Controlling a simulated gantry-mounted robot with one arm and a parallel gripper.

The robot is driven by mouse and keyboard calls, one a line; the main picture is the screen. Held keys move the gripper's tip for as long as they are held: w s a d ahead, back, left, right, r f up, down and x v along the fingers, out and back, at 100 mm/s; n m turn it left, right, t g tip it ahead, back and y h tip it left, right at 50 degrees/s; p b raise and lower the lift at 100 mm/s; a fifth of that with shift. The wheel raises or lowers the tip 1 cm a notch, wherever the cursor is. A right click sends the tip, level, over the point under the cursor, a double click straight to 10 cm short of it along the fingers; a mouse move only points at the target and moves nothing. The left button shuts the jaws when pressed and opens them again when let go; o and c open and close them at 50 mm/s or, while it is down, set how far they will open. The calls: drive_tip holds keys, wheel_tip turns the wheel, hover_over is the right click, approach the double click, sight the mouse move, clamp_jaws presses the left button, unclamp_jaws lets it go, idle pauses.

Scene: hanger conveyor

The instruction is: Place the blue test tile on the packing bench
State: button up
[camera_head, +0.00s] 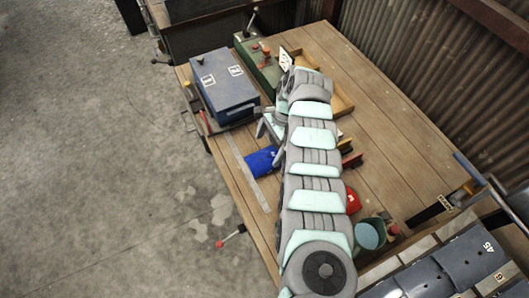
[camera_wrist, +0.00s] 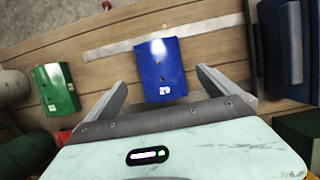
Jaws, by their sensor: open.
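The blue test tile (camera_head: 262,161) lies on the wooden bench (camera_head: 385,120), left of my arm in the head view. In the wrist view the tile (camera_wrist: 160,62) is a glossy, curved blue piece with two dark holes and a small white number label at its near edge. My gripper (camera_head: 268,140) is open beside the tile in the head view. In the wrist view its two fingers (camera_wrist: 160,80) are spread to either side of the tile's near end, with visible gaps and no clear contact. My arm hides part of the bench.
A green tile (camera_wrist: 55,88) lies left of the blue one in the wrist view. A large blue box (camera_head: 224,94) and green case (camera_head: 255,58) stand at the back. A red object (camera_head: 352,200) and green bucket (camera_head: 370,234) are nearer. Bare bench lies right of my arm.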

drive_tip(key=v, duration=0.5)
